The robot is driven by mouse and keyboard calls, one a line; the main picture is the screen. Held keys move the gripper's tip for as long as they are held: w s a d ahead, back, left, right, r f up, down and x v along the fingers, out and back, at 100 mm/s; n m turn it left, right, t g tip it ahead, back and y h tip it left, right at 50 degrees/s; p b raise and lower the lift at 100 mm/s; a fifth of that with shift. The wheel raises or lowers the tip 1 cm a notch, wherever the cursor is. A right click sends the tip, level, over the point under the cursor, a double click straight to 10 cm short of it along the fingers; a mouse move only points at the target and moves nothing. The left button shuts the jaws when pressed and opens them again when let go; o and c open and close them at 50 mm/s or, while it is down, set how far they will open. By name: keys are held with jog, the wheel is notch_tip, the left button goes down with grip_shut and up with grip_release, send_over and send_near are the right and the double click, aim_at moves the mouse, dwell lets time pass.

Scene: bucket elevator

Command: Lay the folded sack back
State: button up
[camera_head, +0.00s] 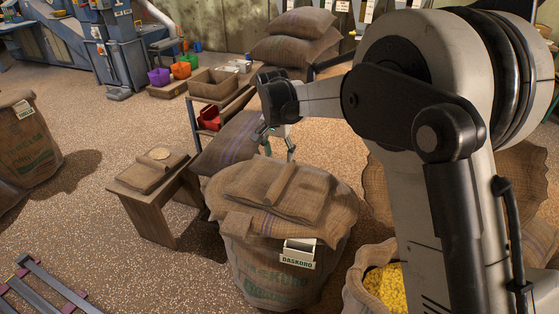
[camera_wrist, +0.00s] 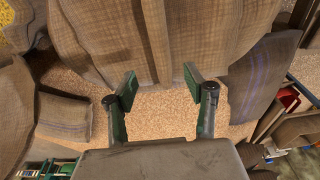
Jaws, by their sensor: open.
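A folded brown sack (camera_head: 305,197) lies flat on top of the full sack marked DASKORO (camera_head: 262,265) in the head view, with a raised fold running across it. In the wrist view, brown sackcloth (camera_wrist: 205,35) with a raised ridge fills the top, just beyond my fingertips. My gripper (camera_head: 278,143) is just behind the full sack's back edge. Its green-padded fingers (camera_wrist: 160,88) are spread apart with nothing between them, over speckled floor. Another folded sack (camera_head: 138,177), with a round pale disc on it, lies on a low wooden stand to the left.
A striped sack (camera_head: 226,143) slopes beside the shelf behind; it also shows in the wrist view (camera_wrist: 258,75). Wooden boxes (camera_head: 213,83) and a stack of full sacks (camera_head: 296,38) stand at the back. An open sack of yellow pieces (camera_head: 384,285) stands right.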

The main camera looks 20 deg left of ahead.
jog(key=shift+s+r, duration=0.1)
jog(key=shift+r, duration=0.35)
jog(key=s+d+r+t, duration=0.1)
jog(key=s+d+r, duration=0.3)
jog(key=d, duration=0.5)
jog(key=s+d+r+y, duration=0.1)
jog(key=s+d+r, duration=0.2)
jog(key=d+r, duration=0.4)
jog(key=s+d+r+t, duration=0.1)
jog(key=s+d+r, duration=0.25)
jog(key=d, duration=0.65)
jog(key=s+d+f+n+t, duration=0.1)
jog(key=s+d+f+t, duration=0.2)
jog(key=s+d, duration=1.4)
jog(key=s, duration=0.4)
jog(key=shift+s+d+f+h, duration=0.2)
jog(key=shift+f+h, duration=0.1)
jog(key=shift+h, duration=0.1)
